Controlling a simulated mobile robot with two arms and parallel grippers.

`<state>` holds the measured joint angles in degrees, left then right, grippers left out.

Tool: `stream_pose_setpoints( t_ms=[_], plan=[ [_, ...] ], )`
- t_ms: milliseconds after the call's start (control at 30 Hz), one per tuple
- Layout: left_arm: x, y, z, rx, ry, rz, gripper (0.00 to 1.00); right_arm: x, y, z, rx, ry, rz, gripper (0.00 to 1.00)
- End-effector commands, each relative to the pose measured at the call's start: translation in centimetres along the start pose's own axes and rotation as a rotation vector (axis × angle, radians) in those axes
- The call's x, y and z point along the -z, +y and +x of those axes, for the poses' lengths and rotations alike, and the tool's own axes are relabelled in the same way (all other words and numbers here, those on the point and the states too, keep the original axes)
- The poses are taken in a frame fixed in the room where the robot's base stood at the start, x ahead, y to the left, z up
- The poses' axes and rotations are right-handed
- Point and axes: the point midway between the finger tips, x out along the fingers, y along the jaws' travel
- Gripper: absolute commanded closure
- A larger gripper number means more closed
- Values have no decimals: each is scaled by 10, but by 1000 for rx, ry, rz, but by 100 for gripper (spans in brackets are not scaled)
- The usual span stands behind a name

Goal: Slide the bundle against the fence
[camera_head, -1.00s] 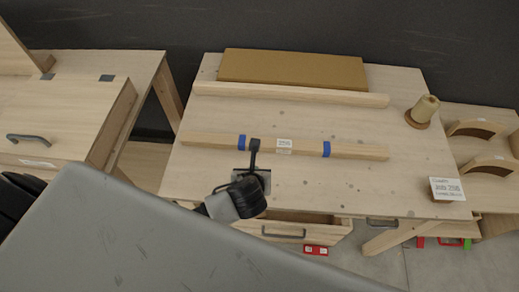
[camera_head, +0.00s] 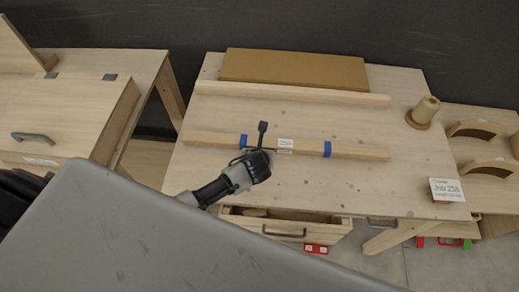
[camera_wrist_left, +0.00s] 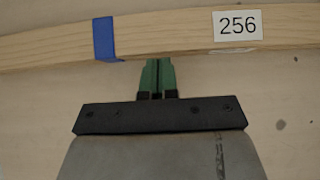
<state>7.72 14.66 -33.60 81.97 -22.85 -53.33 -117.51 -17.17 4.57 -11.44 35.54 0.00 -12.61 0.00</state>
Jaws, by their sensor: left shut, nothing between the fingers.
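The bundle (camera_head: 220,140) is a long pale wooden strip with two blue tape bands and a white label. It lies across the middle of the table (camera_head: 390,190), with a gap between it and the fence (camera_head: 300,95), a long pale strip behind it. My left gripper (camera_head: 263,126) is shut and empty at the bundle, between the left blue band and the label. In the left wrist view its green-sided fingers (camera_wrist_left: 157,76) meet the near edge of the bundle (camera_wrist_left: 160,37), whose label reads 256. I cannot tell whether they touch. My right gripper is not in view.
A brown board (camera_head: 292,69) lies behind the fence. A spool-like wooden piece (camera_head: 424,112) and a job card (camera_head: 446,189) stand at the right. An open drawer (camera_head: 285,226) juts out below the table's front edge. The tabletop between bundle and fence is clear.

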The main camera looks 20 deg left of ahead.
Motion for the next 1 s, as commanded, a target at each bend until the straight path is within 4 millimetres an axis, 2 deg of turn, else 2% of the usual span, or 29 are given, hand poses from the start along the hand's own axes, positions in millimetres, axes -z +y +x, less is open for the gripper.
stream_pose_setpoints(
  t_ms=[433,533,767,1000],
  plan=[
    [-4,0,4,0,1,-1,100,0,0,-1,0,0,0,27],
    [-11,0,10,-1,-1,0,100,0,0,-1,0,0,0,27],
    [-47,0,48,-1,-4,0,100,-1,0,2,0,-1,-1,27],
    [-86,0,93,-3,-3,-1,100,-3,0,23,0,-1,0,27]
  ],
)
